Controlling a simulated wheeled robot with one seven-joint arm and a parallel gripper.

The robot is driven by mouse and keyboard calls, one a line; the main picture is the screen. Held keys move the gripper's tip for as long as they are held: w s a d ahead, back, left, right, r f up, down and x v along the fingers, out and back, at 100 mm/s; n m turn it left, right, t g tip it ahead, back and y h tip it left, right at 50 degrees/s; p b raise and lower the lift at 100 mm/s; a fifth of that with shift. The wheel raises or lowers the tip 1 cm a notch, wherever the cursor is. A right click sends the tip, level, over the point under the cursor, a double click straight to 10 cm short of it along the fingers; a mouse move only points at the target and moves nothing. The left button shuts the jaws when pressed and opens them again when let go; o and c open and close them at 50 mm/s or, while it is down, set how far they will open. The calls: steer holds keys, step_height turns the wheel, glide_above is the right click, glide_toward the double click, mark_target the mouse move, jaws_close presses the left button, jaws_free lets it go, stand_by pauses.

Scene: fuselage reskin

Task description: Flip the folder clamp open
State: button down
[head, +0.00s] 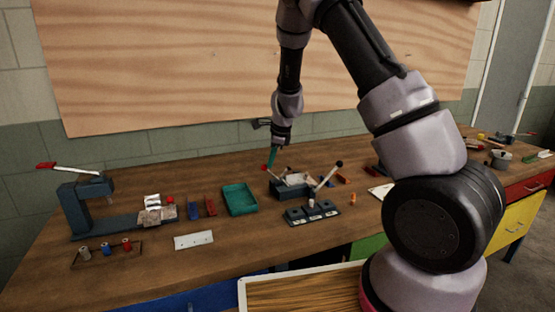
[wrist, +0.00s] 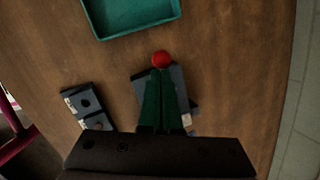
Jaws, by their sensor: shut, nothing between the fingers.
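The folder (head: 292,188) is a dark blue-grey block on the bench, with a pale plate on top. A thin lever with a red ball knob (head: 265,167) rises at its left, and the same red knob (wrist: 161,59) shows in the wrist view. I take this to be the folder clamp's handle. My gripper (head: 271,163) has green fingers pointing down over the folder's left side. In the wrist view my gripper (wrist: 161,74) is shut and empty, its tips right by the red knob; I cannot tell whether they touch. The fingers hide much of the folder (wrist: 178,78).
A teal tray (head: 240,199) lies left of the folder. A black block row (head: 312,214) stands in front, and a lever with a black knob (head: 339,163) rises at right. A press (head: 75,205) stands far left. The wooden wall panel (head: 200,60) is behind.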

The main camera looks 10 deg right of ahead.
steer(key=a+f+h, duration=0.1)
steer(key=a+f, duration=0.2)
steer(key=a, duration=0.1)
steer(key=shift+s+a+f+h, duration=0.35)
steer(key=shift+s+f+h, duration=0.05)
steer(key=shift+s, duration=0.05)
stand_by(0.3)
stand_by(0.4)
